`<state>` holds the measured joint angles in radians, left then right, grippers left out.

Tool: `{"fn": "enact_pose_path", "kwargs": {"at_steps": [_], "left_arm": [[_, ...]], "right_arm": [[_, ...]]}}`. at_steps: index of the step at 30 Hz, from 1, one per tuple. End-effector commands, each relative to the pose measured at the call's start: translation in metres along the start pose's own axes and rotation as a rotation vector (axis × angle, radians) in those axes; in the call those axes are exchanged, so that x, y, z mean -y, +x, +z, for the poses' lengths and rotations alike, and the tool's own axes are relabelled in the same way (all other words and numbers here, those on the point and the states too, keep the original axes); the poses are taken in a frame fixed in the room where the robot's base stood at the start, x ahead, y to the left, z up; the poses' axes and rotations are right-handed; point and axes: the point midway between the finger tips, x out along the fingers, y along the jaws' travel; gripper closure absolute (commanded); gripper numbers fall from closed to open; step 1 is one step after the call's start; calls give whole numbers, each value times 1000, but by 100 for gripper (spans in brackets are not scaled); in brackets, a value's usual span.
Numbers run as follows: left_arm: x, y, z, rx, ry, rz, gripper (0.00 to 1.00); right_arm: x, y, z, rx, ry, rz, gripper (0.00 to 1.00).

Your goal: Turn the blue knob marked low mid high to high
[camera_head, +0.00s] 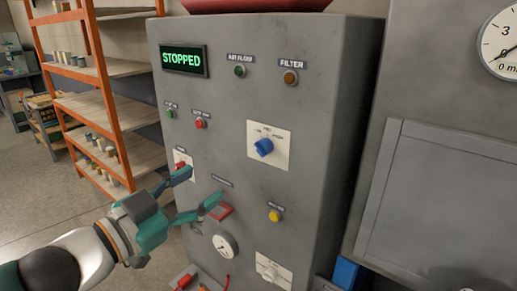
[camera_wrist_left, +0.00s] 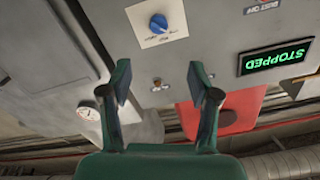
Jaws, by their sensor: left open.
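The blue knob (camera_head: 264,147) sits on a white plate (camera_head: 283,133) on the front of a grey cabinet. Small marks surround it; I cannot read its setting for certain. In the left wrist view, which shows the panel upside down, the knob (camera_wrist_left: 158,24) and its plate (camera_wrist_left: 172,13) are at the top, beyond my fingers. My left gripper (camera_head: 203,187) is open and empty, below and left of the knob and apart from it. Its two fingers also show in the left wrist view (camera_wrist_left: 161,82). My right gripper is not in view.
Orange-framed shelves (camera_head: 110,120) stand at the left. The panel between gripper and knob is clear.

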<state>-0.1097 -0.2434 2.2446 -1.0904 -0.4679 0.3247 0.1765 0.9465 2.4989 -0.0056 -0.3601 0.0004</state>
Motion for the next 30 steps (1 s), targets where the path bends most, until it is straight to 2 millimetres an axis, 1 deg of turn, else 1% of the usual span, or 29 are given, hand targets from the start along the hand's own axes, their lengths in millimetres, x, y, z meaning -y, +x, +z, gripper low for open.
{"fn": "enact_pose_path", "kwargs": {"at_steps": [1, 5, 8, 16, 21, 25, 30], "left_arm": [[-1, 2, -4, -6, 2, 3, 39], [-3, 14, -2, -5, 0, 8, 39], [-4, 29, -2, -5, 0, 9, 39], [-4, 86, -2, -3, -1, 9, 39], [-4, 122, -4, -2, 0, 8, 39], [-3, 144, -3, -2, -1, 6, 39], [-3, 162, -4, -3, 0, 5, 39]], "right_arm": [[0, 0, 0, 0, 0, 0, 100], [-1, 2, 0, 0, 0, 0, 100], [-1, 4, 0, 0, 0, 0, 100], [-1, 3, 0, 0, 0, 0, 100], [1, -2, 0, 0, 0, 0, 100], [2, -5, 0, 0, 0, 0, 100], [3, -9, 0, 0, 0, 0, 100]]}}
